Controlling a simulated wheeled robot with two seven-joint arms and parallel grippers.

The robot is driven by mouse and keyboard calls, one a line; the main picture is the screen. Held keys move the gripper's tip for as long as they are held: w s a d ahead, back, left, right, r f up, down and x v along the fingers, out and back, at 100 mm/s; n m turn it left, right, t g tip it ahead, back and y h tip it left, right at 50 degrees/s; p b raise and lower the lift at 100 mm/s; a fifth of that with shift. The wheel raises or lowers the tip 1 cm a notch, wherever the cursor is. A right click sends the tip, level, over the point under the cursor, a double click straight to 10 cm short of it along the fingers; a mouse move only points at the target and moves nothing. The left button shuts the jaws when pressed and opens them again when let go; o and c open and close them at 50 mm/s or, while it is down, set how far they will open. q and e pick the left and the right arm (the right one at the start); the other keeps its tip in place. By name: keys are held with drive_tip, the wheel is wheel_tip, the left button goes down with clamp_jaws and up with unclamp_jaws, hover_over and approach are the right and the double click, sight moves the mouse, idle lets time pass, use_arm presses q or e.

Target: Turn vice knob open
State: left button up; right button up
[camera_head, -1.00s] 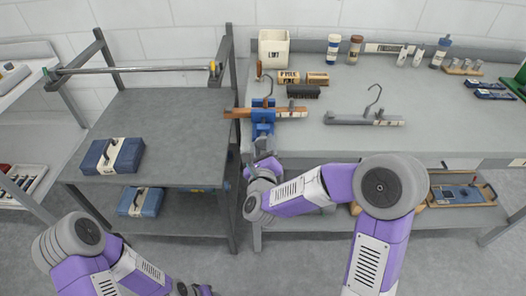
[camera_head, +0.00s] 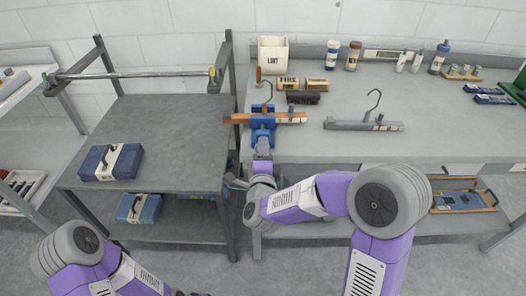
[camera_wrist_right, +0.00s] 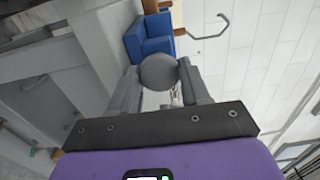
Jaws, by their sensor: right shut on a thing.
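The blue vice (camera_head: 263,128) is mounted at the front left edge of the grey workbench. A wooden hanger (camera_head: 288,118) with a metal hook lies across its top, in the jaws as far as I can see. My right gripper (camera_head: 263,158) is at the front of the vice. In the right wrist view the round grey vice knob (camera_wrist_right: 158,72) sits between my two fingers, which are shut on it. The blue vice body is just beyond the knob. My left gripper (camera_head: 190,293) barely shows at the bottom edge, and its fingers cannot be made out.
A grey hanger (camera_head: 362,126) lies on the workbench (camera_head: 430,140) to the right. A white bin (camera_head: 273,54), small boxes and bottles stand behind. A grey shelf table (camera_head: 165,125) with a blue case (camera_head: 112,162) is at the left, close to the vice.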

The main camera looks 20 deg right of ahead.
drive_tip(key=shift+a+m+p, duration=0.15)
drive_tip(key=shift+m+p, duration=8.85)
drive_tip(key=shift+m, duration=4.4)
